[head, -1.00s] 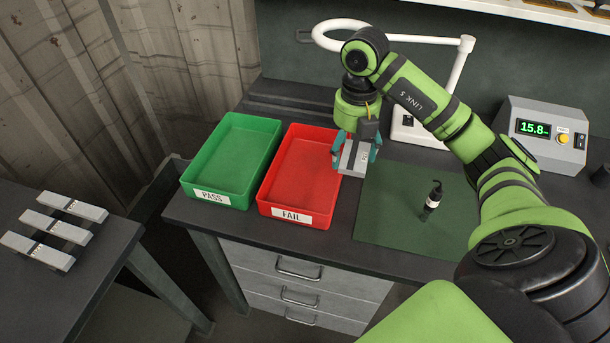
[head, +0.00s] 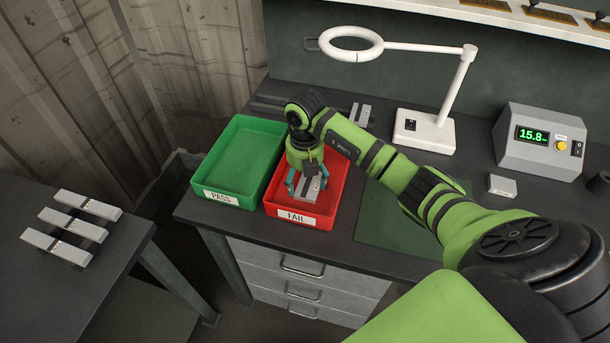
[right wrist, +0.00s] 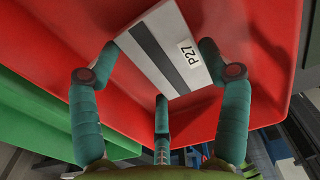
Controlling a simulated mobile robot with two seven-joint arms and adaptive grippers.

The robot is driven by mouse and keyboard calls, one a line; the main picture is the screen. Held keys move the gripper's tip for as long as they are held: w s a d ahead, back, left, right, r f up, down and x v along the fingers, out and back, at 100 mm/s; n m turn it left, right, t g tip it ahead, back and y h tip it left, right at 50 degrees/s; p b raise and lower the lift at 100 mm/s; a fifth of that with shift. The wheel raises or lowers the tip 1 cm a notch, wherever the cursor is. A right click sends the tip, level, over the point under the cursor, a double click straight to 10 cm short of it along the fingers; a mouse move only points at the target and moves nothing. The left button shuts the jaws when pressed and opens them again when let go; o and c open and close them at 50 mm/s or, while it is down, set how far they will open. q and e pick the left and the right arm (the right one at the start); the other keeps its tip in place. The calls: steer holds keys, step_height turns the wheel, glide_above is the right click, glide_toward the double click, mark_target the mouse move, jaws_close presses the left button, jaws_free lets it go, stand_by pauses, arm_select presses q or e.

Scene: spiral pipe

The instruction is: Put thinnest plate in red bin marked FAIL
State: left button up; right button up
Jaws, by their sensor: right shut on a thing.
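My right gripper (head: 308,186) is over the inside of the red bin (head: 338,188) marked FAIL. It is shut on a light grey plate (head: 309,194), which lies within the bin's outline near the label end. In the right wrist view the plate (right wrist: 179,26) carries a dark stripe and a P27 label, with the teal fingers (right wrist: 157,60) at its edges and red bin surface behind. I cannot tell whether the plate touches the bin floor. Several grey plates (head: 88,205) lie on the side table at left. My left gripper is not in view.
The green PASS bin (head: 240,157) stands directly left of the red bin. A white ring lamp (head: 425,125), a readout box showing 15.8 (head: 542,142) and a small grey block (head: 502,185) are at right. The green mat (head: 385,222) is partly hidden by my arm.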

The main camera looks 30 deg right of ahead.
mark_target(305, 183)
steer(key=shift+w+f, duration=0.1)
steer(key=o, duration=1.7)
steer(key=shift+f, duration=0.1)
steer(key=shift+r, duration=0.6)
steer(key=shift+r+b, duration=0.95)
steer(key=shift+r, duration=4.65)
steer(key=shift+a, duration=0.1)
